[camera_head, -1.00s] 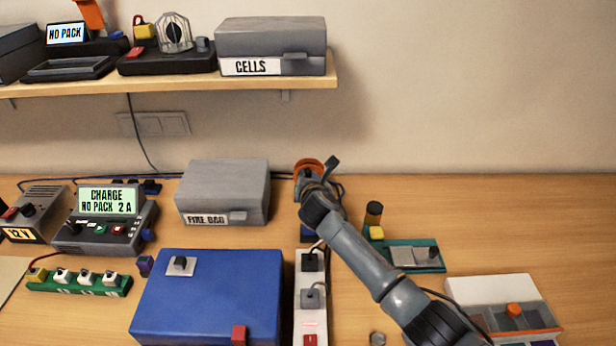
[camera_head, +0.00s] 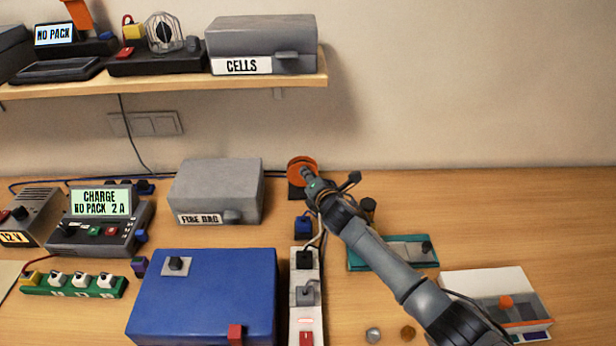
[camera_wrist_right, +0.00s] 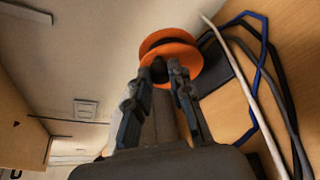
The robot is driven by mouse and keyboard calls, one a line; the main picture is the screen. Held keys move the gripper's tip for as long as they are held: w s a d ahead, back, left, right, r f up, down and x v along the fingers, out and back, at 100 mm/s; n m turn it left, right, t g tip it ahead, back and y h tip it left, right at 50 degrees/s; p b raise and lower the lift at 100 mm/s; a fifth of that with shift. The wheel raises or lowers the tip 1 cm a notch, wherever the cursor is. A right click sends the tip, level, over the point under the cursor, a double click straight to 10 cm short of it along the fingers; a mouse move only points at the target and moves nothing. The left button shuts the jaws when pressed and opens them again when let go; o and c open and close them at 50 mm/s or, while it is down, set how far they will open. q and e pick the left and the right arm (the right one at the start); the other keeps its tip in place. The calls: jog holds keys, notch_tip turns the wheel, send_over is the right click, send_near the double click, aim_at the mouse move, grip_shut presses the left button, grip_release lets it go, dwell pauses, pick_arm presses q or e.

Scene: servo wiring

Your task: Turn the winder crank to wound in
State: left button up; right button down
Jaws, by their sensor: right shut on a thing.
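The winder is an orange reel (camera_head: 301,163) on a dark base at the back of the bench, near the wall. In the right wrist view the reel (camera_wrist_right: 182,55) shows two orange flanges just beyond my fingertips. My right gripper (camera_head: 309,180) reaches it from the front right. Its fingers (camera_wrist_right: 166,72) are closed around a small dark part at the reel's face, which I take as the crank's handle. The fingers hide most of the crank, so its exact angle cannot be told. My left gripper is not in view.
A grey FIRE BAG box (camera_head: 218,188) stands left of the winder. A white power strip (camera_head: 293,322) and a blue case (camera_head: 205,310) lie in front. A teal tray (camera_head: 362,262) lies under my right arm. Blue and dark cables (camera_wrist_right: 268,85) run beside the reel.

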jog(key=shift+d, duration=0.1)
dwell(0.4)
jog(key=c, duration=1.2)
grip_release()
jog(key=shift+s, duration=0.1)
jog(key=v, duration=1.2)
